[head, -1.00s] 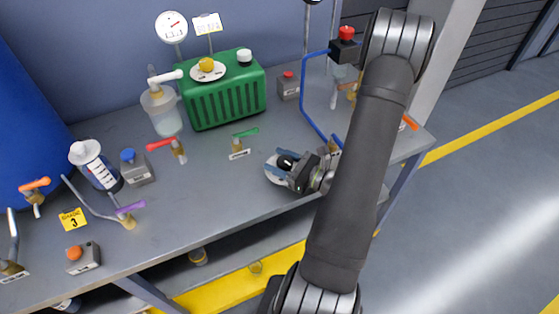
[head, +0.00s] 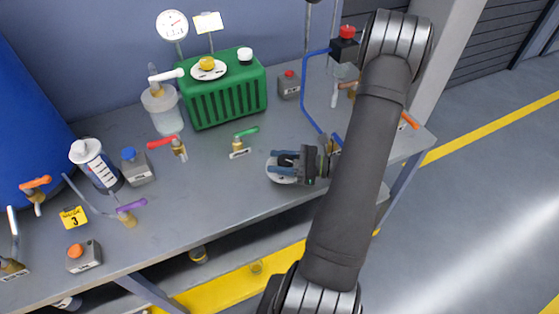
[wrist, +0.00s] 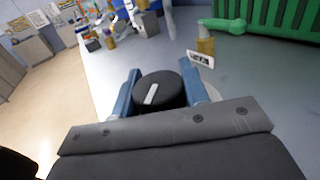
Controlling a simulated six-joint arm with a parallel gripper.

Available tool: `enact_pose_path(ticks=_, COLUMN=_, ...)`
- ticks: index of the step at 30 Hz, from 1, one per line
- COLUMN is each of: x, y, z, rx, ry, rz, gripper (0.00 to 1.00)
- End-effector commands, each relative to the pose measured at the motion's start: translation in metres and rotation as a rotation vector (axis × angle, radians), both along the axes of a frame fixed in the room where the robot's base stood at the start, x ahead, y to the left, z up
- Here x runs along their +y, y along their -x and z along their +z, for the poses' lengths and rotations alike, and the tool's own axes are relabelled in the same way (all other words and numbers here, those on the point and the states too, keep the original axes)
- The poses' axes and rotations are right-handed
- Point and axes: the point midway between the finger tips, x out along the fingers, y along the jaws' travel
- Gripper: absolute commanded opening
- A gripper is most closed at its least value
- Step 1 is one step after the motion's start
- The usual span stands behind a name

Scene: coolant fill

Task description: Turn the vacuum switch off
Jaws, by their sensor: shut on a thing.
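A round black knob (wrist: 160,91) with a white bar mark stands on a pale round plate (head: 276,178) near the bench's front edge. In the wrist view the white mark slants slightly to the right of straight ahead. My gripper (head: 285,163) has one blue finger on each side of the knob and is shut on it. In the head view the knob is largely hidden by the fingers. Any writing on the plate is too small to read.
A green-handled valve (head: 243,140) with a small label stands behind the knob, near the green ribbed box (head: 223,102). A blue pipe (head: 304,95) rises behind my gripper. A red-handled valve (head: 172,143) stands to the left. Bare bench lies left of the knob.

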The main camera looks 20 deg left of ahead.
Motion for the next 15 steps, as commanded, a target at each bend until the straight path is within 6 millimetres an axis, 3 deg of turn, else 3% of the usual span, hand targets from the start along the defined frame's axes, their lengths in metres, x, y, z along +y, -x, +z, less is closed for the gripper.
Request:
enact_pose_path(ticks=6, x=-0.0001, y=-0.0003, z=0.0003, rx=-0.001, ry=-0.001, rz=-0.001, gripper=0.18)
enact_pose_path(ticks=7, x=-0.0002, y=-0.0002, z=0.0003, rx=-0.001, ry=-0.001, rz=-0.001, gripper=0.47)
enact_pose_path(ticks=9, x=-0.0002, y=-0.0002, z=0.0003, rx=-0.001, ry=-0.001, rz=-0.002, gripper=0.61)
enact_pose_path(ticks=15, x=-0.0002, y=-0.0001, z=0.0001, rx=0.000, ry=-0.001, rz=-0.002, gripper=0.63)
